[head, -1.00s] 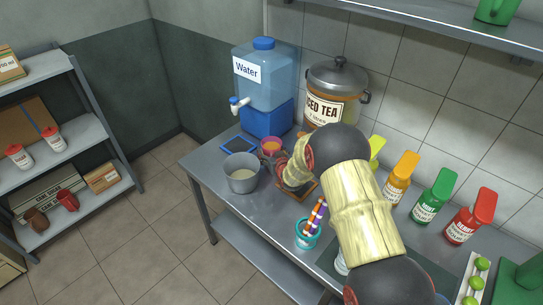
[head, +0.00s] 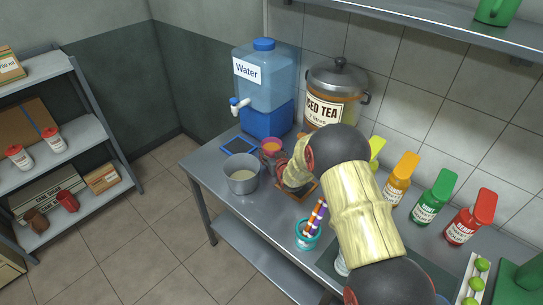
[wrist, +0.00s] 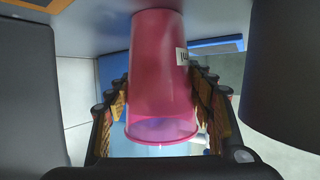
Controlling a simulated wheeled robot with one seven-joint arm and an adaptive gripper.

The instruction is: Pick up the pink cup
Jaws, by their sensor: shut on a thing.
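The pink cup (wrist: 158,70) fills the middle of the wrist view, with a small white label on its side and its wide rim toward the bottom. My gripper (wrist: 160,98) has a finger on each side of it and is shut on it. In the head view the pink cup (head: 271,148) shows at the back left of the metal table, with an orange tone at its top. My gripper (head: 282,162) reaches it from the right and is partly hidden behind my arm. Whether the cup touches the table is hard to tell.
A grey pot (head: 241,180) stands just left of my gripper. A blue tray (head: 239,146), the water dispenser (head: 266,80) and the iced tea pot (head: 333,100) are behind. A teal cup of straws (head: 305,240) stands in front. Bottles (head: 432,198) line the right.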

